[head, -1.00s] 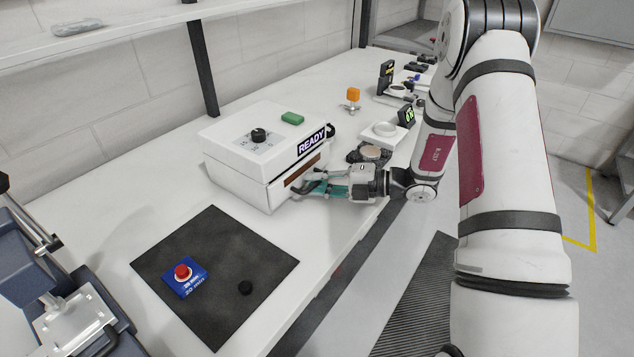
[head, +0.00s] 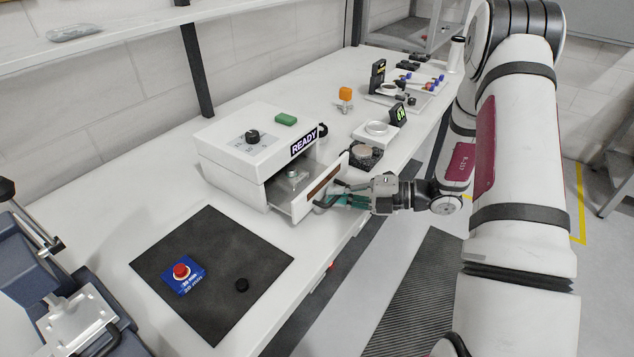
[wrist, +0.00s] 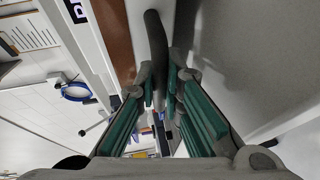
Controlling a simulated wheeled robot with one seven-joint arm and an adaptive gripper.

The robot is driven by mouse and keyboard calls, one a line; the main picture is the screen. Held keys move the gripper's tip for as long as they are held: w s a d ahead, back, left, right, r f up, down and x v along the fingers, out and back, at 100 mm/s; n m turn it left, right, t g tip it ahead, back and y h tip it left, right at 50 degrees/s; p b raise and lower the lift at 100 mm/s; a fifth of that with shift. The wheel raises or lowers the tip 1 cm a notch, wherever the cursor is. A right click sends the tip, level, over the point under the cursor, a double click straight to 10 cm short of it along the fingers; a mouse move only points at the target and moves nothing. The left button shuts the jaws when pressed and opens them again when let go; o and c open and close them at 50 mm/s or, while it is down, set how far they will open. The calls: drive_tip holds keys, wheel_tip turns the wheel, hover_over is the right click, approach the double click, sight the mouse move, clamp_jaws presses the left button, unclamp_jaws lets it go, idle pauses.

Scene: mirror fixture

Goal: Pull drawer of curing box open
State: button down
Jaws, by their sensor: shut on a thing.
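The curing box (head: 232,178) is a white box with a dark knob on top and a "READY" display at its front right edge. Its drawer (head: 303,201) stands partly out, with a brown strip on its front. A small metallic piece (head: 292,174) shows inside the drawer. My gripper (head: 330,197) is at the drawer front, shut on the drawer's dark handle. In the wrist view the dark handle bar (wrist: 154,40) runs between the green-padded fingers (wrist: 158,95). The fingers partly hide the handle in the head view.

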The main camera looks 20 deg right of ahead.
drive_tip(key=s+d, duration=0.4)
drive_tip(key=s, duration=0.1)
drive_tip(key=shift+s+p, duration=0.2)
drive_tip(key=shift+p, duration=0.15)
drive_tip(key=c, duration=2)
unclamp_jaws()
drive_tip(key=shift+o, duration=0.2)
drive_tip(key=v, duration=1.2)
